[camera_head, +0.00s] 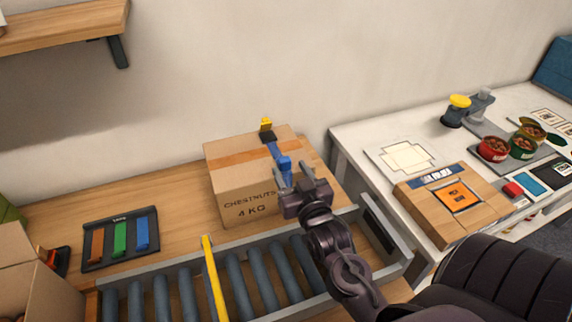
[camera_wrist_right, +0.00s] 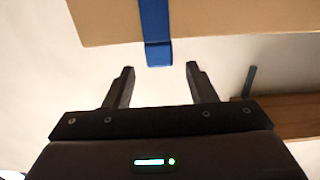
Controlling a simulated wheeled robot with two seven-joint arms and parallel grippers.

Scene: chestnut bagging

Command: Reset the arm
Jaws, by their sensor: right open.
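My right gripper (camera_head: 292,176) is open, over the front right part of the cardboard box marked "CHESTNUTS 4 KG" (camera_head: 226,190). In the right wrist view its two fingers (camera_wrist_right: 160,80) are spread apart with nothing between them. A blue strip (camera_head: 274,148) lies on the box top, and its end is close to the fingers. The blue strip (camera_wrist_right: 156,30) hangs over the box edge just beyond the fingertips in the right wrist view. A yellow piece (camera_head: 266,124) sits at the far end of the blue strip. My left gripper is out of view.
A roller conveyor (camera_head: 240,275) with a yellow bar (camera_head: 214,278) runs in front of the box. A rack with coloured strips (camera_head: 120,240) lies left. A shelf (camera_head: 60,28) is upper left.

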